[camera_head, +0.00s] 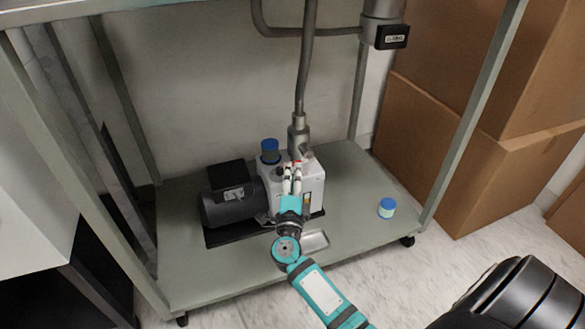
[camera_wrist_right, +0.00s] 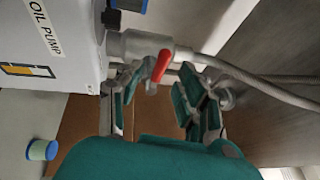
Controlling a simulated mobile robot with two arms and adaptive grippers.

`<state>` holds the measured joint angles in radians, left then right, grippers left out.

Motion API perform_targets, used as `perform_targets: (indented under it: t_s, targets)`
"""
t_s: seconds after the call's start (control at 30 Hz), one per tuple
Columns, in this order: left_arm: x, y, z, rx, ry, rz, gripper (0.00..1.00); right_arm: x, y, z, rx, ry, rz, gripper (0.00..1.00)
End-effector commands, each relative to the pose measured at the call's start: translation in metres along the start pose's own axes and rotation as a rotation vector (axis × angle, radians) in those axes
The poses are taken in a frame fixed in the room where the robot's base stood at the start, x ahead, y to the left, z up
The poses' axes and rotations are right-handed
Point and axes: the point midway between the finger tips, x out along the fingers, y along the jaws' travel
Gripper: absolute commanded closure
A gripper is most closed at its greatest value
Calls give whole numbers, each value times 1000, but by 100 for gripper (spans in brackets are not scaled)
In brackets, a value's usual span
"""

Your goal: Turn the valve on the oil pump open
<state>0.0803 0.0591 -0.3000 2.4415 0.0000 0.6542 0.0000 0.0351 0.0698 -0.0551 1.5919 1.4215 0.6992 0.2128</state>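The oil pump (camera_head: 314,186) is a white box with a black motor, standing on the lower shelf of a grey-green cart. It also shows at the left of the right wrist view (camera_wrist_right: 75,60). Its valve has a red lever (camera_wrist_right: 162,66) on a grey pipe fitting (camera_wrist_right: 138,45). My right gripper (camera_head: 292,174) is in front of the pump; in the wrist view (camera_wrist_right: 158,92) its fingers are apart. The red lever lies between the fingers, nearer the left one; I cannot tell whether they touch. My left gripper is not in view.
A grey hose (camera_head: 305,75) rises from the pump's fitting. A blue-capped container (camera_head: 387,207) stands on the shelf (camera_head: 350,235) at the right, and a blue cap (camera_head: 270,150) tops the pump. Cart legs flank the space. Cardboard boxes (camera_head: 425,150) stand at the right.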

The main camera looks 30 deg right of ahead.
Motion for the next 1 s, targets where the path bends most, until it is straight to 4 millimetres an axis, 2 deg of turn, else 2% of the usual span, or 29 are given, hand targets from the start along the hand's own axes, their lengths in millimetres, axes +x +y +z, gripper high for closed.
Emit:
perform_targets:
  t_s: [0.1, 0.3, 0.63, 0.9, 0.93, 1.0]
  targets:
    - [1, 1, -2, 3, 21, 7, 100, 21, 2, 0, 1, 0, -2, 63]
    - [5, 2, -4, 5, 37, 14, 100, 40, 1, 0, 0, -1, 0, 63]
    - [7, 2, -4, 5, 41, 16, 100, 44, 0, 0, 0, -1, 1, 63]
    - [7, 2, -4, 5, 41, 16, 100, 43, 0, 0, 0, -1, 1, 97]
    - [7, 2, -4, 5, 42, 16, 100, 43, 0, 0, 0, -1, 1, 100]
    - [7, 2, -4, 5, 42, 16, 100, 43, 0, 0, 0, -1, 1, 100]
